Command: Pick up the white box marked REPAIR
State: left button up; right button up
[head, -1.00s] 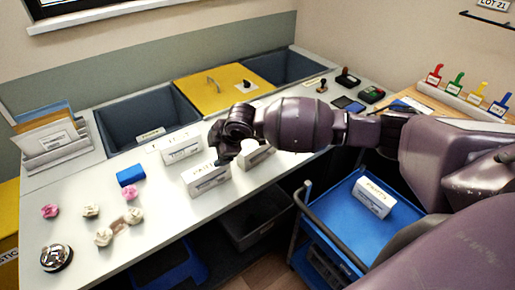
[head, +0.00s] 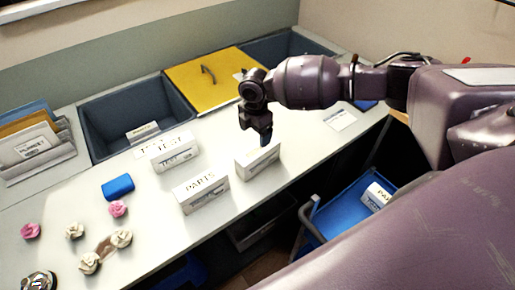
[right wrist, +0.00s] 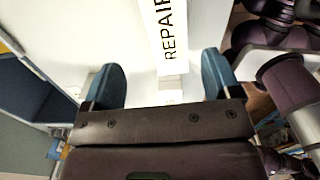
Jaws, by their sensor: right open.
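The white box marked REPAIR (head: 257,163) stands on the pale counter near its front edge, right of the PARTS box. In the right wrist view its label side (right wrist: 172,38) shows between my fingers, with part of the box beyond the top edge of the picture. My right gripper (head: 262,138) points down at the box's top from above and is open, its two blue fingertips (right wrist: 161,78) apart. In the head view the fingers cover part of the box; contact cannot be told. My left gripper is not in view.
The PARTS box (head: 201,194) and the TEST box (head: 174,152) stand close by on the left. Behind are a grey bin (head: 92,112) holding a white box and a yellow lid (head: 205,88). A blue cart (head: 343,208) with another white box is below right.

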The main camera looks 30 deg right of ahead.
aim_at(258, 149)
jog(key=f, duration=0.5)
jog(key=shift+s+f, duration=0.2)
jog(key=shift+s+d+f, duration=0.1)
jog(key=shift+d+f, duration=0.05)
jog(key=shift+f, duration=1.15)
jog(key=shift+s+d+f, duration=0.1)
jog(key=shift+f, duration=1.2)
jog(key=c, duration=1.2)
